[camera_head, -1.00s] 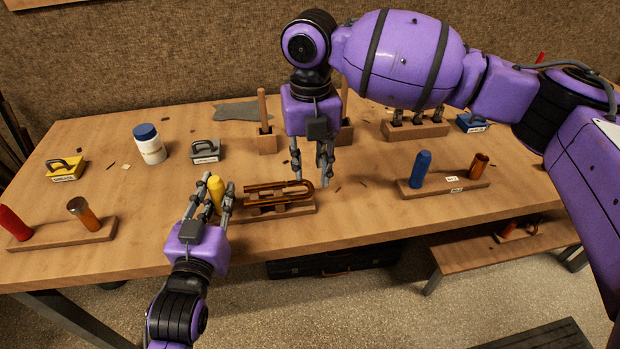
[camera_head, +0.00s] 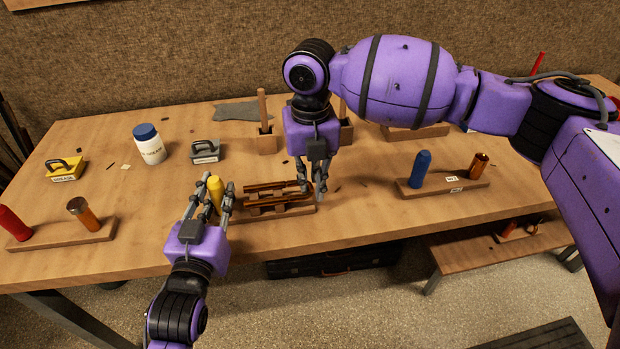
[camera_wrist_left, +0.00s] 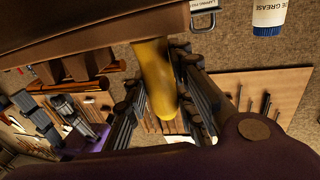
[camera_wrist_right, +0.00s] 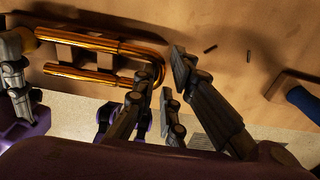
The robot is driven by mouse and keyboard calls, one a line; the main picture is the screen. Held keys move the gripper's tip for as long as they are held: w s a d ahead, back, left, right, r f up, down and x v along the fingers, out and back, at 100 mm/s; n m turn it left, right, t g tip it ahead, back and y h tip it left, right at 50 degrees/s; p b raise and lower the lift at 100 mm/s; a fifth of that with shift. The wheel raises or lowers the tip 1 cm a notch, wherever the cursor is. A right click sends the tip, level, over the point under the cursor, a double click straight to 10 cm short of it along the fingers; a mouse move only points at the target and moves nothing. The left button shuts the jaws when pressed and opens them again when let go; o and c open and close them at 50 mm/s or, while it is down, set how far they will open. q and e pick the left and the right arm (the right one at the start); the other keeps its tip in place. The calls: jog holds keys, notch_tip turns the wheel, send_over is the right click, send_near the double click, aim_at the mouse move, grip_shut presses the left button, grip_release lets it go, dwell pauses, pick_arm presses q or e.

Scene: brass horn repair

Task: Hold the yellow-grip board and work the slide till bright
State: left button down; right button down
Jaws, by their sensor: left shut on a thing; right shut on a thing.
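The yellow grip (camera_head: 216,190) stands upright at the left end of a wooden board (camera_head: 270,214) near the table's front edge. My left gripper (camera_head: 218,186) is shut on the yellow grip, which also shows between its fingers in the left wrist view (camera_wrist_left: 153,75). The copper-coloured U-shaped slide (camera_head: 272,188) lies along the board on wooden blocks; it also shows in the right wrist view (camera_wrist_right: 85,76). My right gripper (camera_head: 313,190) is shut on the slide's curved right end, which its fingers partly hide in the head view.
A blue-grip board (camera_head: 440,187) stands to the right and a red-grip board (camera_head: 60,238) to the left. Behind are a yellow handled block (camera_head: 66,169), a grey handled block (camera_head: 206,151) and a blue-lidded jar (camera_head: 150,146). A grey cloth (camera_head: 243,112) lies further back.

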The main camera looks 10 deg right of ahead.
jog(key=d, duration=0.4)
jog(key=shift+d, duration=0.1)
jog(key=c, duration=1.9)
grip_release()
jog(key=shift+o, duration=0.2)
notch_tip(320, 180, up, 12)
